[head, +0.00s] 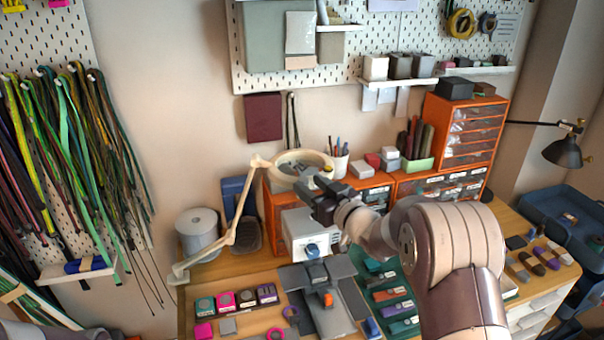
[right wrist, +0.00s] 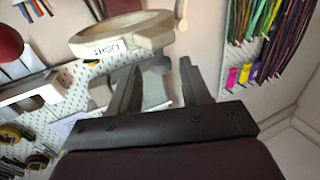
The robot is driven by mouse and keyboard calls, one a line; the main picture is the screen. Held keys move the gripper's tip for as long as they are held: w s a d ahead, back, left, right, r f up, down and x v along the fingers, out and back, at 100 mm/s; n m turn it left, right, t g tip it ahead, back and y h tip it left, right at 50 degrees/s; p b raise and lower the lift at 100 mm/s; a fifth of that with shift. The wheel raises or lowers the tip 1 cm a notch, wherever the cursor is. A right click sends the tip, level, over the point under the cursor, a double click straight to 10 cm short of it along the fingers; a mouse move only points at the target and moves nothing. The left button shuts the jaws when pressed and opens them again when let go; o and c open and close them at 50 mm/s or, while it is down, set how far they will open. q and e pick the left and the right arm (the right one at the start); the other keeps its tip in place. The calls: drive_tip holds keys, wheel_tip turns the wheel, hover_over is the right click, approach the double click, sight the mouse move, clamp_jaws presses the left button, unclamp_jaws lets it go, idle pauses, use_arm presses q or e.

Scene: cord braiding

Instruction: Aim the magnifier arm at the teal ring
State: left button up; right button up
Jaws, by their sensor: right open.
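The magnifier arm (head: 245,205) is cream, clamped at the table's left edge. It rises to an elbow and ends in a round lens head (head: 331,161) above the orange drawers. My right gripper (head: 318,193) is open and empty, just below and right of the lens head. In the wrist view its fingers (right wrist: 160,66) point up beside the rim; whether they touch it I cannot tell. My left gripper is not in view.
A white spool (head: 197,232) stands left behind the magnifier arm. Orange drawers (head: 468,140) stand behind my right arm. Cords (head: 85,150) hang at left.

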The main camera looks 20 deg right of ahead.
sight(306, 182)
drive_tip(key=x, duration=0.2)
drive_tip(key=shift+w+a+r+p, duration=0.3)
drive_tip(key=shift+w+a+f, duration=0.1)
drive_tip(key=shift+w+f, duration=0.1)
drive_tip(key=shift+w, duration=0.25)
drive_tip(key=shift+s+r, duration=0.1)
clamp_jaws()
